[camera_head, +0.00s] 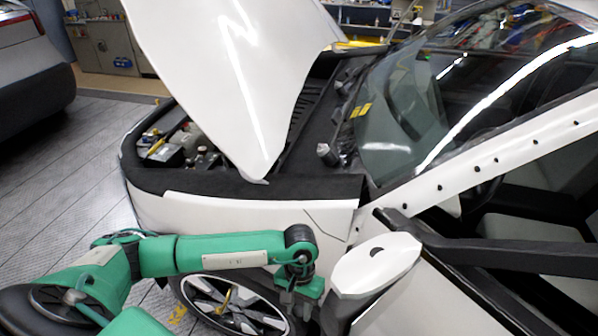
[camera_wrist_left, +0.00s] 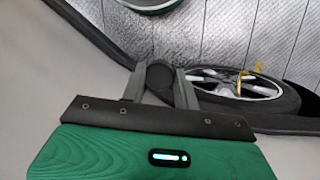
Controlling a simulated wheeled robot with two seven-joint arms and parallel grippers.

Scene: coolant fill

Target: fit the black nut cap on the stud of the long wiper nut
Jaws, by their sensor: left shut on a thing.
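My left gripper (camera_wrist_left: 160,78) shows in the left wrist view with its two grey fingers closed around a round black piece, the nut cap (camera_wrist_left: 158,80). The cap sits between the fingertips, above the car's side and front wheel. In the head view my left arm reaches along the front fender beside the white mirror; the fingers and cap cannot be made out there. A short grey cylindrical piece (camera_head: 327,154) stands tilted on the dark cowl near the windscreen's base. I cannot tell whether it is the long wiper nut, and no stud can be made out. My right gripper is not in view.
The raised white hood (camera_head: 240,70) hangs over the engine bay. The white door mirror (camera_head: 375,264) stands close to my left wrist. The windscreen (camera_head: 405,120) lies behind the cowl. The front wheel (camera_head: 235,305) is below my arm. Open floor (camera_head: 50,180) lies at the left.

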